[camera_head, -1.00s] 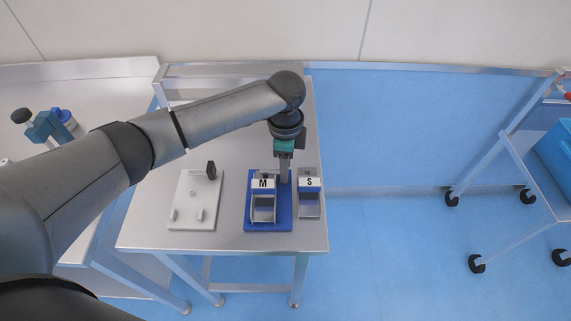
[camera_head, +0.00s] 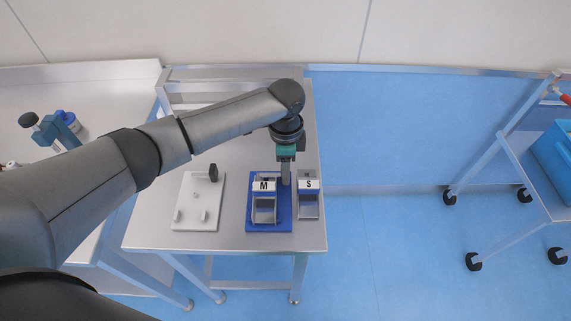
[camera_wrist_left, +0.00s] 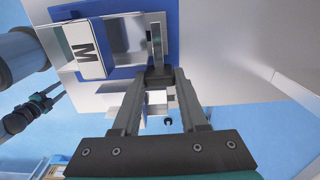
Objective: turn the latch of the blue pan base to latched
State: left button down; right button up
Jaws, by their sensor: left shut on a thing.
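The blue pan base (camera_head: 283,226) lies flat on the metal table, with a metal pan (camera_head: 264,211) labelled M on it. My left gripper (camera_head: 286,183) points down at the right side of the base, beside the M pan. In the left wrist view my left gripper (camera_wrist_left: 158,78) is shut on the small latch (camera_wrist_left: 156,50), next to the pan and the blue base (camera_wrist_left: 172,22). The fingers hide part of the latch, so its exact angle is hard to tell.
A second metal pan (camera_head: 308,205) labelled S stands close to the right of the blue base. A white base (camera_head: 183,213) with a dark upright latch (camera_head: 213,172) lies to the left. The table's front strip is clear. A wheeled cart (camera_head: 510,190) stands far right.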

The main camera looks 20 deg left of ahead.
pick_arm(q)
jog(key=shift+c, duration=2.2)
grip_release()
notch_tip(320, 180, up, 15)
jog(key=p, duration=0.1)
jog(key=shift+r+p, duration=0.15)
jog(key=shift+p, duration=0.25)
